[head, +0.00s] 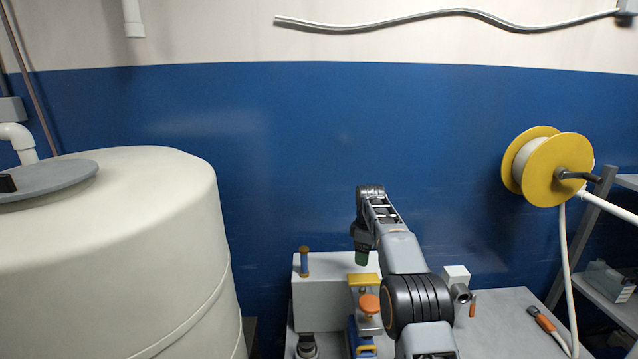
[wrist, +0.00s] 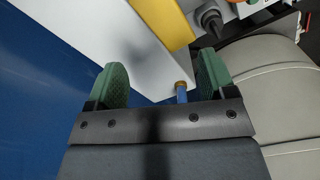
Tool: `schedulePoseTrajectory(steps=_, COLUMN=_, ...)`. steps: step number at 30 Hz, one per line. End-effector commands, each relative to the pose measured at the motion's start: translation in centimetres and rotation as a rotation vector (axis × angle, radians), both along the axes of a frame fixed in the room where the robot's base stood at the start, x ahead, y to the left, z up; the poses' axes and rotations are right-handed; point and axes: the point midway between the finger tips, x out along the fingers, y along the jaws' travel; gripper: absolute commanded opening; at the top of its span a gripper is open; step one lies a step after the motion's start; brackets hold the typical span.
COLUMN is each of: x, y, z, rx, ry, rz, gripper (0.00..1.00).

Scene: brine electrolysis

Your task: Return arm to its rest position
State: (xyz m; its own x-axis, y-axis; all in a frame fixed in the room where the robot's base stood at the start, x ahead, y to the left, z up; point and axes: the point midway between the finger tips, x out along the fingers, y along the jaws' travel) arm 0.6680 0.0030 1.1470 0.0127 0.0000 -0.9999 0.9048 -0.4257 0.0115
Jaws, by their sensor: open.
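My arm reaches up and forward over the bench in the head view, with its elbow bent and its wrist high. My gripper (wrist: 158,84) shows in the wrist view with its two green-padded fingers spread apart and nothing between them. In the head view only a green fingertip (head: 361,257) shows below the wrist, near the white box (head: 328,285). In the wrist view the white box (wrist: 110,35) lies beyond the fingers, with a small blue post with a yellow top (wrist: 182,92) seen near the right finger. I cannot tell the exact gap between fingers and box.
A large cream tank (head: 120,250) stands at left. An orange knob (head: 369,303) and a yellow block (head: 364,280) sit beside my arm. The grey bench (head: 505,325) bears an orange-tipped cable end (head: 541,319) at right. A yellow reel (head: 560,166) hangs by the blue wall.

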Motion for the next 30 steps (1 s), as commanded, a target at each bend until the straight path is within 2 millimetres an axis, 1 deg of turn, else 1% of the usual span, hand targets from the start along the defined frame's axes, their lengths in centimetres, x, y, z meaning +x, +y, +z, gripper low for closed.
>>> schedulePoseTrajectory(steps=2, x=-1.0, y=0.0, z=-0.8, rx=0.002, ry=0.007, rz=-0.134, gripper=0.77)
schedulePoseTrajectory(steps=4, x=-2.2, y=0.0, z=-1.1, rx=0.003, ry=0.002, rz=-0.255, gripper=0.77)
schedulePoseTrajectory(steps=8, x=-5.3, y=0.0, z=-0.6, rx=0.011, ry=-0.019, rz=-0.471, gripper=0.77)
schedulePoseTrajectory(steps=11, x=-8.4, y=-0.1, z=0.0, rx=0.022, ry=-0.040, rz=-0.624, gripper=0.77)
schedulePoseTrajectory(steps=14, x=-12.1, y=-0.1, z=0.7, rx=0.037, ry=-0.066, rz=-0.761, gripper=0.77)
schedulePoseTrajectory(steps=15, x=-13.6, y=-0.1, z=0.9, rx=0.045, ry=-0.077, rz=-0.813, gripper=0.77)
schedulePoseTrajectory(steps=17, x=-16.2, y=-0.1, z=1.2, rx=0.058, ry=-0.094, rz=-0.885, gripper=0.77)
schedulePoseTrajectory(steps=18, x=-17.9, y=-0.2, z=1.3, rx=0.067, ry=-0.106, rz=-0.930, gripper=0.77)
schedulePoseTrajectory(steps=20, x=-20.4, y=-0.2, z=1.4, rx=0.081, ry=-0.124, rz=-0.990, gripper=0.77)
schedulePoseTrajectory(steps=21, x=-22.2, y=-0.2, z=1.4, rx=0.092, ry=-0.135, rz=-1.025, gripper=0.77)
schedulePoseTrajectory(steps=23, x=-24.7, y=-0.2, z=1.3, rx=0.108, ry=-0.154, rz=-1.070, gripper=0.77)
schedulePoseTrajectory(steps=24, x=-26.3, y=-0.2, z=1.2, rx=0.119, ry=-0.167, rz=-1.094, gripper=0.77)
schedulePoseTrajectory(steps=27, x=-30.1, y=-0.2, z=0.8, rx=0.143, ry=-0.196, rz=-1.132, gripper=0.77)
schedulePoseTrajectory(steps=30, x=-33.0, y=-0.3, z=0.4, rx=0.163, ry=-0.227, rz=-1.137, gripper=0.77)
